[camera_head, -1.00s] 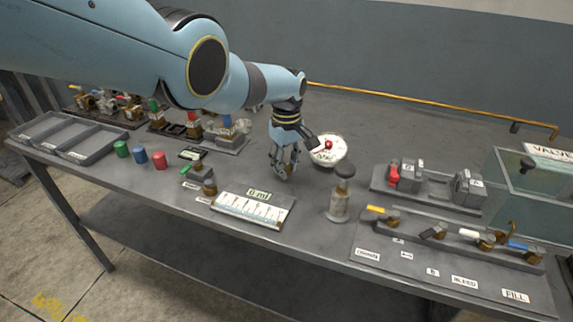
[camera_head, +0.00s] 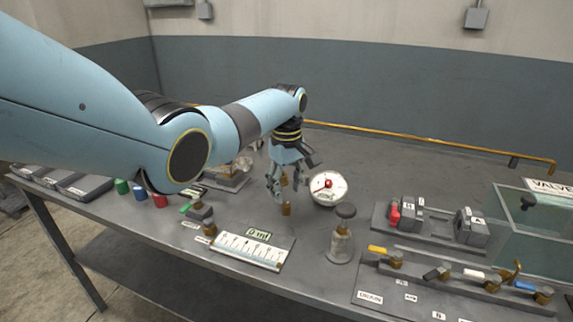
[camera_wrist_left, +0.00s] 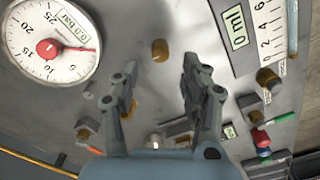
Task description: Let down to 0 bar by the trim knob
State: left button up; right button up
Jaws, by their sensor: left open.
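A round white gauge (camera_head: 328,187) with a red hub and needle stands on the bench, just right of my left gripper (camera_head: 274,188). In the left wrist view the gauge (camera_wrist_left: 50,42) is at upper left; its small display seems to read 0.0 bar, though the first digits are hard to make out. A small brass knob (camera_head: 287,209) stands below the left gripper; it also shows in the left wrist view (camera_wrist_left: 160,50), beyond the fingertips. I cannot tell for sure that it is the trim knob. The left gripper (camera_wrist_left: 157,85) is open and empty. My right gripper is out of view.
A dark-capped cylinder (camera_head: 341,245) stands front right of the gauge. A scale panel (camera_head: 252,250) showing 0 ml lies in front. Valve blocks (camera_head: 440,220), a lever valve board (camera_head: 400,290) and a glass tank (camera_head: 530,230) are at right. The bench behind the gauge is clear.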

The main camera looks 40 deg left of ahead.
aim_at(286, 205)
pick_arm(q)
notch_tip(286, 205, up, 7)
jog(key=shift+f, duration=0.15)
jog(key=shift+f, duration=0.1)
dwell(0.4)
